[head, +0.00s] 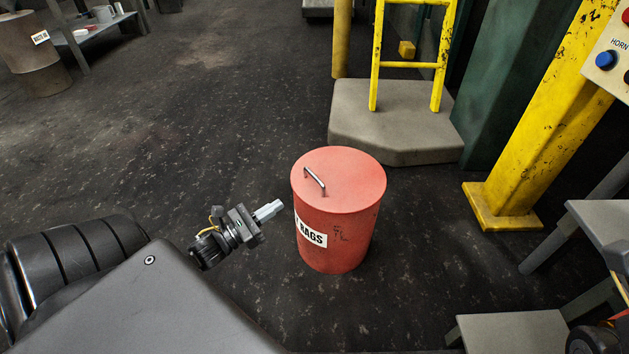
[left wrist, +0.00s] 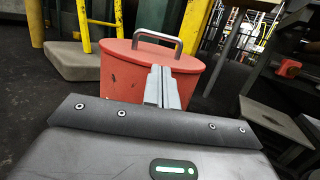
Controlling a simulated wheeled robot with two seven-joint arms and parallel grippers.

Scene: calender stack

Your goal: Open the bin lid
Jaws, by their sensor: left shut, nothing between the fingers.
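The red bin (head: 340,235), with a white label ending in "RAGS", stands upright on the dark floor in the middle of the head view. Its red lid (head: 350,180) lies flat on top, closed, with a metal bar handle (head: 315,181) near its left side. My left gripper (head: 275,207) is just left of the bin, shut and empty, pointing toward the bin's upper side. In the left wrist view the lid (left wrist: 128,58) and handle (left wrist: 158,40) show beyond the shut fingers (left wrist: 162,85). I cannot tell whether the fingertips touch the bin. The right gripper is not clearly in view.
A grey concrete plinth (head: 385,130) with a yellow ladder (head: 410,65) stands behind the bin. A yellow post (head: 530,120) with a button panel (head: 609,60) is at right. A grey step (head: 512,332) is at lower right. A brown drum (head: 35,60) stands far left.

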